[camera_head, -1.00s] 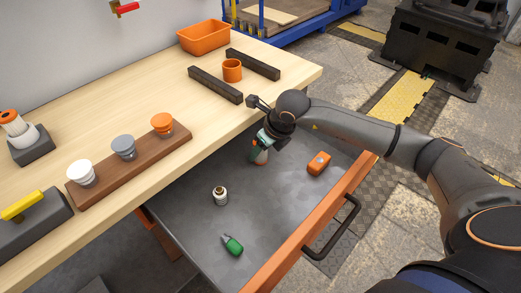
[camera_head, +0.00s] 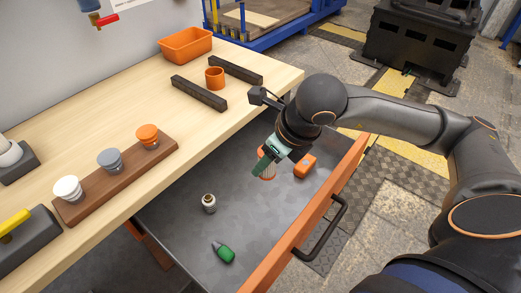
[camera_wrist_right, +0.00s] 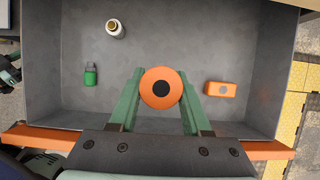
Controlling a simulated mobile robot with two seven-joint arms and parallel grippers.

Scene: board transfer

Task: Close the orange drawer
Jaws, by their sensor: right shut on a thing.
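The orange drawer is pulled open under the workbench; its orange front panel (camera_head: 305,215) with a black handle (camera_head: 323,230) stands well out from the bench. The panel also crosses the wrist view (camera_wrist_right: 265,150). My right gripper (camera_head: 267,168) is over the drawer, shut on a round thing with an orange top and dark centre (camera_wrist_right: 161,88). Its lower part is mostly hidden. My left gripper is not seen in the head view.
On the bench (camera_head: 120,120) are a brown rack (camera_head: 115,185) with three knobs, dark bars (camera_head: 200,94), an orange mug (camera_head: 214,77) and an orange bin (camera_head: 186,44). The grey drawer floor between the small things is bare. A black machine stands behind on the right.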

